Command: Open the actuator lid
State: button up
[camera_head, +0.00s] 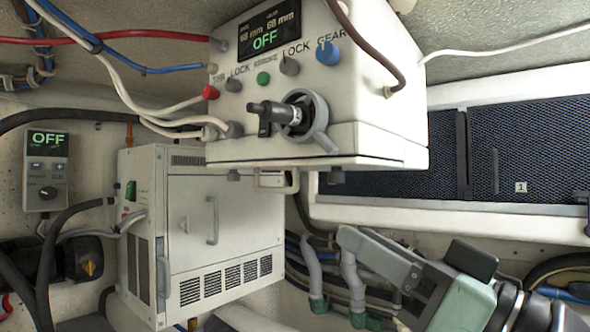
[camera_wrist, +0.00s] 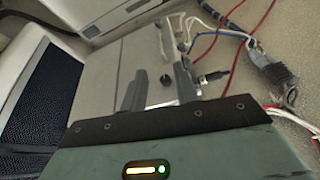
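The actuator is a white box (camera_head: 385,105) mounted at the top centre in the head view. Its sloped face has a display reading OFF, coloured knobs and a black-and-grey lever-like fitting (camera_head: 290,115). A seam crosses its front near the lower edge, and the lower panel looks closed; which part is the lid I cannot tell for certain. My gripper (camera_head: 378,258) is at the lower right, below and apart from the box. In the wrist view my gripper (camera_wrist: 157,70) has its two grey fingers spread, with nothing seen held between them.
A white cabinet (camera_head: 225,235) with a handle and vents stands below left of the actuator. A small OFF control panel (camera_head: 46,170) is on the left wall. Cables and hoses run around the box and behind my gripper. Dark mesh panels (camera_head: 530,150) fill the right.

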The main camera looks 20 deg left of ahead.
jog(key=shift+p+x, duration=2.7)
jog(key=shift+x, duration=3.1)
grip_shut()
